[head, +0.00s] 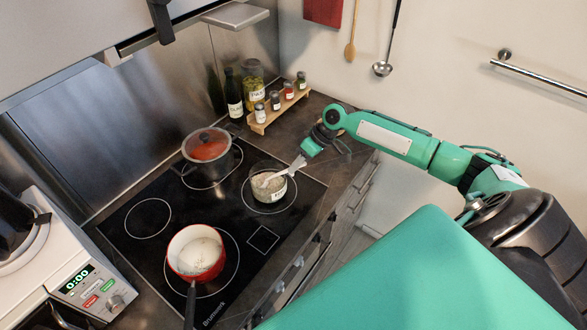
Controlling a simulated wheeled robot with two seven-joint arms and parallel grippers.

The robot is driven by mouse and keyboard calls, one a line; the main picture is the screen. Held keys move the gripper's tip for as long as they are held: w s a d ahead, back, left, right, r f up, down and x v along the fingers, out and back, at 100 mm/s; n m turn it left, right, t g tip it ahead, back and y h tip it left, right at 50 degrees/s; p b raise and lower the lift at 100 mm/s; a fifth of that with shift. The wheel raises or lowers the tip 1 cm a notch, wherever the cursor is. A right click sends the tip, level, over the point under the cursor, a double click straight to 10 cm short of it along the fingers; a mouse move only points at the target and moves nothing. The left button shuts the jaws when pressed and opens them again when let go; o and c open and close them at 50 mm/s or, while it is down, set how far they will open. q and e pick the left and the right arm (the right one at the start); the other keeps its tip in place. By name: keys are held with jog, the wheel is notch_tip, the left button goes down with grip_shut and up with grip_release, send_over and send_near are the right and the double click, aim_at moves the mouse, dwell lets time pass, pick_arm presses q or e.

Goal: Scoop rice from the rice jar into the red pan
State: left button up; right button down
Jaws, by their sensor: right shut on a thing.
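The rice jar (266,192), a clear glass jar with pale grains and a label, stands open on the back right ring of the black cooktop. A scoop (284,172) leans in it, its bowl end in the jar and its pale handle pointing up and right. My right gripper (303,154) is shut on the handle's upper end, above and right of the jar. My left gripper is out of view.
A lidded pot (207,170) with red content stands behind the jar. Bottles and a small spice rack (278,112) stand at the back. A white appliance (75,270) is at the left. The space between jar and pan is clear.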

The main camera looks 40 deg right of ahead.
jog(key=shift+t+y, duration=0.5)
jog(key=shift+y, duration=0.1)
jog(key=r, duration=0.1)
jog(key=r+p, duration=0.1)
jog(key=r, duration=0.1)
jog(key=s+d+r+p, duration=0.1)
jog(key=shift+d+r, duration=0.1)
jog(key=shift+r, duration=0.05)
jog(key=shift+s+d+f+b, duration=0.1)
jog(key=shift+s+f+b, duration=0.05)
jog(key=shift+f+b, duration=0.25)
jog(key=shift+s+d+f+b, duration=0.1)
jog(key=shift+f+b, duration=0.15)
jog(key=shift+b, duration=0.2)
pick_arm(q)
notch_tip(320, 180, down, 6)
jog(key=b, duration=0.5)
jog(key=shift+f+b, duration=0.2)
jog(key=shift+b, duration=0.2)
pick_arm(e)
jog(key=s+d+r+n+t+y, duration=0.1)
jog(key=s+d+r+t+y, duration=0.2)
jog(key=d+y, duration=0.1)
jog(key=shift+r+y, duration=0.3)
jog(key=shift+y, duration=0.1)
jog(key=shift+s+a, duration=0.1)
